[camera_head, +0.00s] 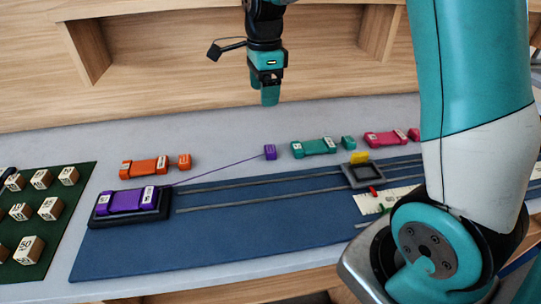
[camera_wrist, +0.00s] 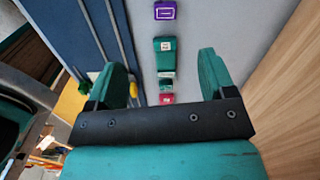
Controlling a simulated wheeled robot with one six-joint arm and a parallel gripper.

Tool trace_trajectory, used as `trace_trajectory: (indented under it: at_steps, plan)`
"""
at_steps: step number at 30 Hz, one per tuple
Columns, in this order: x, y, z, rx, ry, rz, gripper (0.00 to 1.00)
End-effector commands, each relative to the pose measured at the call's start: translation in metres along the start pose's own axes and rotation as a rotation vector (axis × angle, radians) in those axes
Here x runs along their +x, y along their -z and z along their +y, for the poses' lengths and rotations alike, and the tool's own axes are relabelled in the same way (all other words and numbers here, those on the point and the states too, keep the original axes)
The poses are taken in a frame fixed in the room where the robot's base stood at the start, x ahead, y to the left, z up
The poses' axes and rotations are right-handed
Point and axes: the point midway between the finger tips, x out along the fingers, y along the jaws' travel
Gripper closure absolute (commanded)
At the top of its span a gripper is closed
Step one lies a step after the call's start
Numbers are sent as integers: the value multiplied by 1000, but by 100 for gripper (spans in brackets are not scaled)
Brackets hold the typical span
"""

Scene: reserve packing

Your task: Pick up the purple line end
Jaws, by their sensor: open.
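The purple line end (camera_head: 270,152) is a small purple block with a pale label on the grey tabletop. A thin purple line runs from it left to the purple reel body (camera_head: 126,201), which sits on a black base. In the wrist view the purple line end (camera_wrist: 165,11) lies at the top edge, beyond my fingertips. My gripper (camera_head: 269,98) is open and empty, pointing down above the table; its two teal fingers (camera_wrist: 163,65) are spread in the wrist view.
A teal body (camera_head: 314,147) with its small end block is right of the purple end, with pink ones (camera_head: 385,138) farther right. An orange set (camera_head: 145,167) lies left. A blue mat (camera_head: 240,235) with grey rails and a yellow-tabbed slider (camera_head: 359,157) lies in front.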

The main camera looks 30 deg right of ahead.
Motion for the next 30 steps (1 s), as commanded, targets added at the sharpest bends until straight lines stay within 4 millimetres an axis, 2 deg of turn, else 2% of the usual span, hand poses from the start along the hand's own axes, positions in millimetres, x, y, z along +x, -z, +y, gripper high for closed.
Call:
trace_trajectory:
  at_steps: [3,7,18,30]
  plan:
    - [10,10,-12,134,-6,17,23]
    - [28,13,-13,168,-9,21,23]
    - [108,14,-11,164,-10,21,23]
    - [147,11,-9,161,-10,20,23]
